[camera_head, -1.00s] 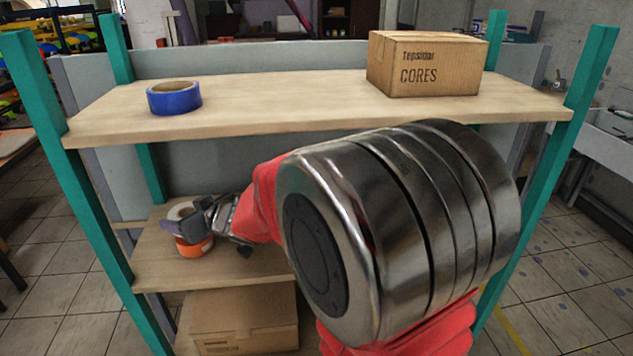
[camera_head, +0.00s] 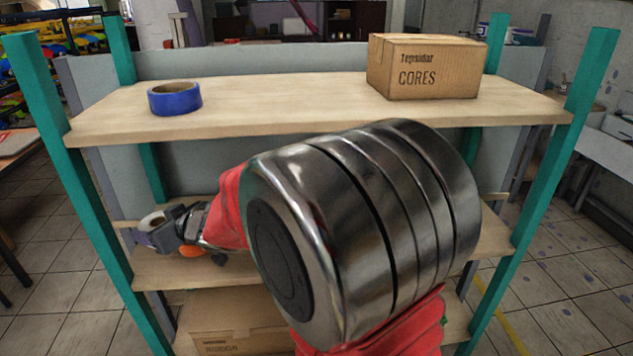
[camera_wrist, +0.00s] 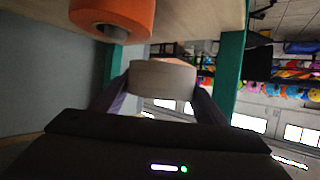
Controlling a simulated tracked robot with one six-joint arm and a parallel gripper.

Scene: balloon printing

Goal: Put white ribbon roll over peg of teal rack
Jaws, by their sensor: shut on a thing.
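The white ribbon roll (camera_head: 152,219) is at the left of the teal rack's (camera_head: 97,230) middle shelf, held above the board. It also shows between the two fingers in the wrist view (camera_wrist: 162,80). My gripper (camera_head: 155,232) is shut on it, one finger on each side. An orange roll (camera_head: 190,251) stands on the shelf beneath and is partly hidden by my gripper. In the wrist view the orange roll (camera_wrist: 112,14) is at the top, apart from the white roll, with a grey core or stub. I cannot make out a peg clearly.
A blue tape roll (camera_head: 175,98) and a cardboard box marked CORES (camera_head: 425,68) stand on the top shelf (camera_head: 280,108). Another box (camera_head: 235,325) is below. My arm hides much of the middle shelf. The rack's posts flank the shelves.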

